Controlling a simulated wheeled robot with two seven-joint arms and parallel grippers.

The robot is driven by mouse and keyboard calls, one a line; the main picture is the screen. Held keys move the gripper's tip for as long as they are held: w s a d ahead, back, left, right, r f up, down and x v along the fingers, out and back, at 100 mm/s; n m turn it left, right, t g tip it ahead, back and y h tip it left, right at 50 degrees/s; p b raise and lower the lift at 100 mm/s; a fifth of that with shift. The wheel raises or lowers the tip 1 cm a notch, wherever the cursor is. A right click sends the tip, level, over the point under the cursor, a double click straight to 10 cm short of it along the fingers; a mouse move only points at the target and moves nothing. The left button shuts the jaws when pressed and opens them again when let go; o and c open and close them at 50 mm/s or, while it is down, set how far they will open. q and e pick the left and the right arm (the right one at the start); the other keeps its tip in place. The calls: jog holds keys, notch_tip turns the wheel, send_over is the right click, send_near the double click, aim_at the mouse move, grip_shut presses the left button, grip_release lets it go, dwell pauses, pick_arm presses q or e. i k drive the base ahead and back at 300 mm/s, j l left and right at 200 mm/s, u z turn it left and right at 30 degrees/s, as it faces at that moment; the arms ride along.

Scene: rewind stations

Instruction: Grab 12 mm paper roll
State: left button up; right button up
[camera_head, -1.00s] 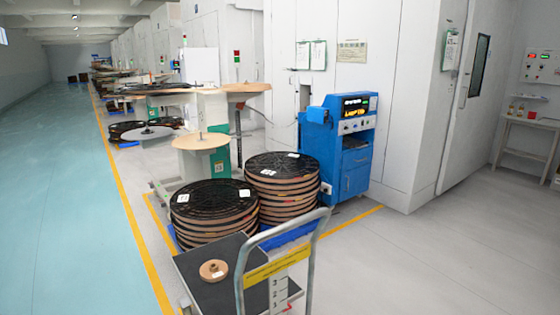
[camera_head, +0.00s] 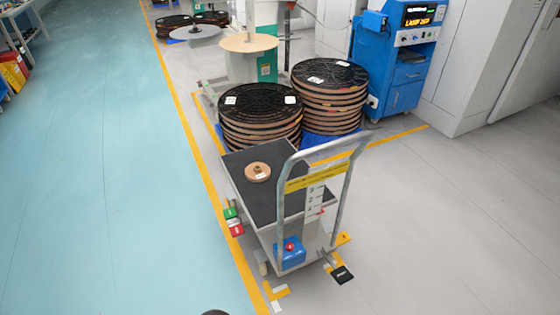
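A small brown paper roll (camera_head: 257,172) with a pale label and a hub in its middle lies flat on the dark top of a cart (camera_head: 240,150). The cart has a grey metal push handle with a yellow label. The width of the roll cannot be read. Neither of my grippers can be made out; only a small dark rounded shape shows at the bottom edge.
Two stacks of large black reels, a left one (camera_head: 262,105) and a right one (camera_head: 330,80), stand behind the cart. A blue machine (camera_head: 398,60) stands at the back right.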

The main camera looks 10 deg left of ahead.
aim_at(257, 173)
jog(key=i+j+z, duration=0.2)
jog(key=j, duration=0.3)
jog(key=i+j+z, duration=0.2)
jog(key=j, duration=0.3)
jog(key=i+j+z, duration=0.15)
jog(key=j, duration=0.4)
jog(key=i+j+z, duration=0.2)
jog(key=j, duration=0.4)
jog(key=i+j+z, duration=0.2)
jog(key=j, duration=0.35)
jog(key=j+z, duration=0.2)
jog(key=j, duration=0.4)
